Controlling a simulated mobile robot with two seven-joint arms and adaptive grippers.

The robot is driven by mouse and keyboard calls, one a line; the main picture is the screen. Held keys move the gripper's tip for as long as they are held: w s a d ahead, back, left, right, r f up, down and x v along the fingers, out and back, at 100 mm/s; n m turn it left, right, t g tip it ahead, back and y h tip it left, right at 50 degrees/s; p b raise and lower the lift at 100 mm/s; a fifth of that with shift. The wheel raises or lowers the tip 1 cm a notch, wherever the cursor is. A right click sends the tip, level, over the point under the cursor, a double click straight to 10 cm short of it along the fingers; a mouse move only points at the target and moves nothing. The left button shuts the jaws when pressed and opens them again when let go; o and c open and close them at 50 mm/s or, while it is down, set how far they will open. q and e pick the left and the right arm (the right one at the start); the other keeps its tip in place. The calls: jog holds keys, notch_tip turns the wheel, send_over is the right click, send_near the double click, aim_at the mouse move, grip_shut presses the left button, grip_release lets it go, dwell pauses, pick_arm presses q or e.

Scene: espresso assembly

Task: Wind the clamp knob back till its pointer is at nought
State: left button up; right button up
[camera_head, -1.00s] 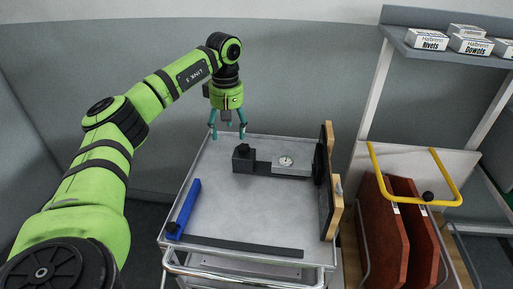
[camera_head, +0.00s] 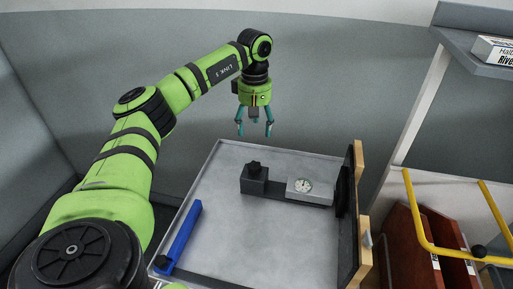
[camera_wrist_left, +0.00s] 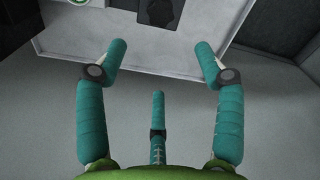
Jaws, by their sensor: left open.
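The clamp stands on the grey tray top, toward its back. Its dark block carries the black clamp knob (camera_head: 254,165) at the left end. A round white dial (camera_head: 304,184) sits on the light grey block at the right end; its pointer is too small to read. My left gripper (camera_head: 254,129) is open and empty, in the air above and behind the knob, not touching it. In the left wrist view, the open fingers (camera_wrist_left: 157,70) are spread, and a dark part (camera_wrist_left: 160,12), seemingly the knob and its block, shows at the top edge. My right gripper is not in view.
A blue bar (camera_head: 180,236) lies along the left of the tray (camera_head: 235,235). An upright dark panel with wooden edging (camera_head: 354,215) stands at the right edge. A yellow rail (camera_head: 425,240) and brown boards are further right. The tray's front middle is clear.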

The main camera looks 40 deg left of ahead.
pick_arm(q)
notch_tip(320, 180, down, 2)
jog(key=s+b, duration=0.2)
jog(key=b, duration=0.4)
send_over(254, 165)
notch_tip(254, 165, down, 5)
jog(key=shift+w+f, duration=0.1)
jog(key=shift+w, duration=0.05)
jog(key=shift+s+d+f, duration=0.15)
jog(key=shift+s+f, duration=0.05)
jog(key=shift+f, duration=0.1)
jog(key=shift+f+p, duration=0.4)
jog(key=shift+f, duration=2.55)
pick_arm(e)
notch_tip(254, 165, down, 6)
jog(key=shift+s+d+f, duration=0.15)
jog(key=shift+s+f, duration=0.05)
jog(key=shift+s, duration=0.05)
pick_arm(q)
jog(key=shift+c, duration=0.4)
jog(key=c, duration=1.1)
